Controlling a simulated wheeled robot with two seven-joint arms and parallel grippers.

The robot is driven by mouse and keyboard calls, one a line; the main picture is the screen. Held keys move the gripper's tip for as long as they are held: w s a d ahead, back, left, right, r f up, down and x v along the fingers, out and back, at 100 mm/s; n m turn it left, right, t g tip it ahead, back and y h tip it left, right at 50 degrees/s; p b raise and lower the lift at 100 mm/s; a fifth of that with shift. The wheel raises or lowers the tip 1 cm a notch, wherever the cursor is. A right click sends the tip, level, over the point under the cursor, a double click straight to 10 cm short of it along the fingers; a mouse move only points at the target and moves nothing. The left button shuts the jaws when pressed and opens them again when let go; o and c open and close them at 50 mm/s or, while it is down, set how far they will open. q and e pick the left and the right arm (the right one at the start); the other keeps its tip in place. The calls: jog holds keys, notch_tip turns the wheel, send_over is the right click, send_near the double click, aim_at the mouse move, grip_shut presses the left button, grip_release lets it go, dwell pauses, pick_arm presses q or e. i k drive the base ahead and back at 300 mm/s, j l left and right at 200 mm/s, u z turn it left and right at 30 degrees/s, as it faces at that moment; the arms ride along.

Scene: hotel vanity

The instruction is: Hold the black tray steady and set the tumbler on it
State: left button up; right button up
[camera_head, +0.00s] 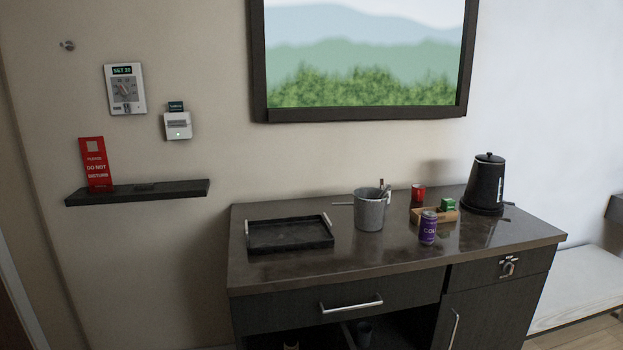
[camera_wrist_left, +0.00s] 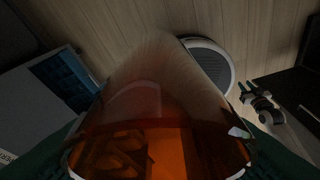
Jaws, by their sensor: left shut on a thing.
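The black tray (camera_head: 292,247) lies flat on the left part of the dark vanity top in the head view, empty, with a light handle at each end. My left gripper (camera_wrist_left: 160,165) shows in the left wrist view, shut on an amber see-through tumbler (camera_wrist_left: 150,110) that fills the middle of that picture. Wooden floor shows behind the tumbler, and the tray is not seen there. Neither gripper shows in the head view, and nothing touches the tray.
On the vanity top (camera_head: 400,262), right of the tray, stand a grey bucket (camera_head: 369,212), a purple can (camera_head: 428,230), a wooden holder (camera_head: 440,215), a red cup (camera_head: 418,192) and a black kettle (camera_head: 486,185). A wall shelf (camera_head: 150,191) is at left. The front strip of the top is clear.

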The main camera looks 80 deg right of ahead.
aim_at(295, 235)
jog(key=i+z, duration=0.25)
jog(key=z, duration=0.25)
jog(key=i+z, duration=0.25)
jog(key=z, duration=0.2)
jog(key=i+j+z, duration=0.1)
jog(key=i+z, duration=0.15)
jog(key=z, duration=0.25)
jog(key=i+j+z, duration=0.2)
jog(key=z, duration=0.25)
jog(key=i+j+z, duration=0.15)
jog(key=z, duration=0.3)
jog(key=i+j+z, duration=0.25)
jog(key=z, duration=0.2)
jog(key=i+j+z, duration=0.3)
jog(key=z, duration=0.15)
jog(key=i+j+z, duration=0.15)
jog(key=j+z, duration=0.3)
jog(key=l, duration=0.1)
